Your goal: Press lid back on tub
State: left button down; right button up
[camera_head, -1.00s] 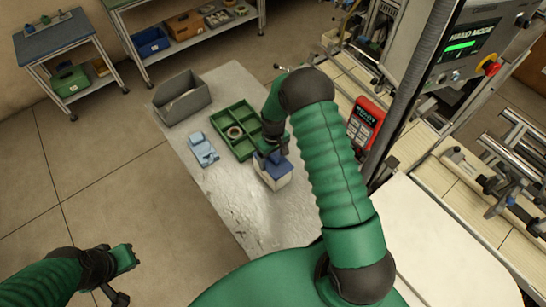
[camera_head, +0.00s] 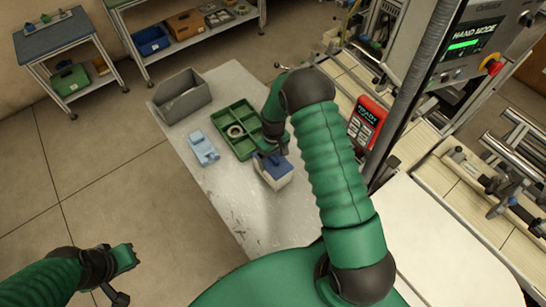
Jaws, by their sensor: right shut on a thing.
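A white tub (camera_head: 277,180) stands on the worn grey table, and a dark blue lid (camera_head: 268,163) is on or just over its top. I cannot tell whether the lid is fully seated. My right gripper (camera_head: 271,151) is shut on the lid from above; its fingertips are small and partly hidden by my wrist. My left gripper (camera_head: 126,258) hangs off the table at the lower left, over the floor, and its fingers are too unclear to read.
A green divided tray (camera_head: 222,118) holding a tape reel (camera_head: 235,131) lies just behind the tub. A light blue object (camera_head: 203,148) and a grey bin (camera_head: 181,96) are to the left. A red device (camera_head: 366,121) and machinery stand right. The table's front part is clear.

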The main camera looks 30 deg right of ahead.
jog(key=shift+f, duration=0.15)
dwell(0.5)
jog(key=o, duration=1.3)
jog(key=shift+r+p, duration=2.3)
jog(key=shift+r, duration=1.3)
jog(key=shift+c, duration=0.3)
grip_shut()
